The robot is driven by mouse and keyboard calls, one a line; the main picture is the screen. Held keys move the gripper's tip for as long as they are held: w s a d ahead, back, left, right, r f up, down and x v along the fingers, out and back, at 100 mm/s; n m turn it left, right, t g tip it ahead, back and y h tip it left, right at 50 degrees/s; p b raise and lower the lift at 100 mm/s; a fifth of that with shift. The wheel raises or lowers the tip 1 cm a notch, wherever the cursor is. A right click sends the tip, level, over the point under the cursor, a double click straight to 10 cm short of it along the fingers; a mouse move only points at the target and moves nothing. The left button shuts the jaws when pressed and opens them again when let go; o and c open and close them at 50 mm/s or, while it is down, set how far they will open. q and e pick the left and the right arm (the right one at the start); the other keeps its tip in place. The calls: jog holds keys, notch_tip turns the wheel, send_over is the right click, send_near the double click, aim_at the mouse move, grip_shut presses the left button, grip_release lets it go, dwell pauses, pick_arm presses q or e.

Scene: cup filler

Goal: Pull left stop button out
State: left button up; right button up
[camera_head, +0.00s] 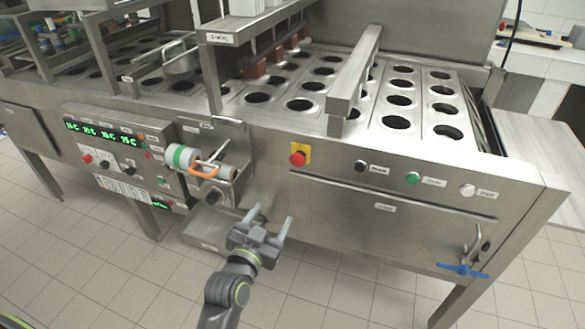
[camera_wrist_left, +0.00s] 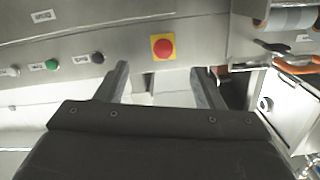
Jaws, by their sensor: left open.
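A round red stop button (camera_head: 298,157) on a yellow square plate sits on the steel front panel of the machine. It also shows in the left wrist view (camera_wrist_left: 163,48), beyond the fingertips and roughly centred between them. My left gripper (camera_head: 270,216) is open and empty, in front of the panel and below the button in the head view. Its fingers (camera_wrist_left: 161,72) are apart and do not touch the button. A smaller red knob (camera_head: 87,158) sits on the control panel at the left. My right gripper is out of view.
Black (camera_head: 361,166), green (camera_head: 413,178) and white (camera_head: 467,190) buttons line the panel to the right. A roller with an orange handle (camera_head: 204,172) sticks out at the left of the red button. A blue-handled valve (camera_head: 462,270) hangs lower right. The tiled floor in front is clear.

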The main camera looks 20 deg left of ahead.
pick_arm(q)
notch_tip(320, 180, up, 3)
jog(key=p, duration=0.1)
send_near(297, 161)
jog(key=shift+t, duration=0.4)
jog(key=w, duration=0.7)
jog(key=shift+f, duration=0.35)
jog(key=shift+w+d, duration=0.1)
jog(key=shift+w, duration=0.55)
